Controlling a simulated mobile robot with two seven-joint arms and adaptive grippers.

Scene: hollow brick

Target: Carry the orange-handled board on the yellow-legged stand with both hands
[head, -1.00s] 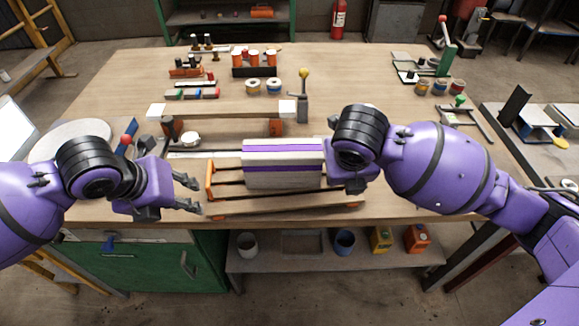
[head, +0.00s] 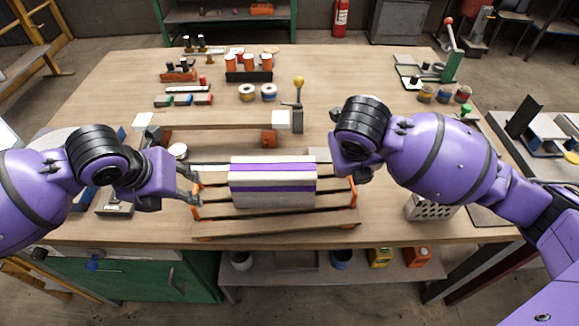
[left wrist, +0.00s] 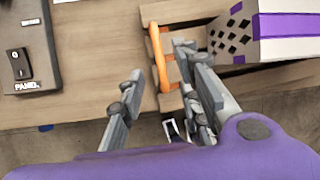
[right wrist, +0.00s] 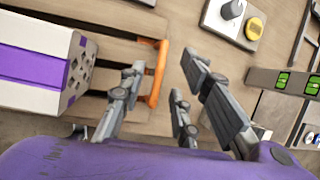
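The slatted wooden board (head: 270,225) lies on the workbench, with an orange handle at its left end (head: 196,200) and right end (head: 353,192). A white and purple hollow brick (head: 272,182) sits on it. My left gripper (head: 190,184) is at the left handle; in the left wrist view its open fingers (left wrist: 160,92) stand either side of the orange bar (left wrist: 157,58). In the right wrist view my right gripper's open fingers (right wrist: 161,68) straddle the other orange bar (right wrist: 158,76). In the head view its fingers are mostly hidden. I cannot clearly identify the yellow-legged stand.
Behind the board, a wooden bar with white ends (head: 210,126) and a yellow-knobbed lever (head: 298,92) stand on the workbench (head: 350,80). A perforated metal box (head: 430,208) is at right. A switch panel (left wrist: 22,50) lies left of the left handle.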

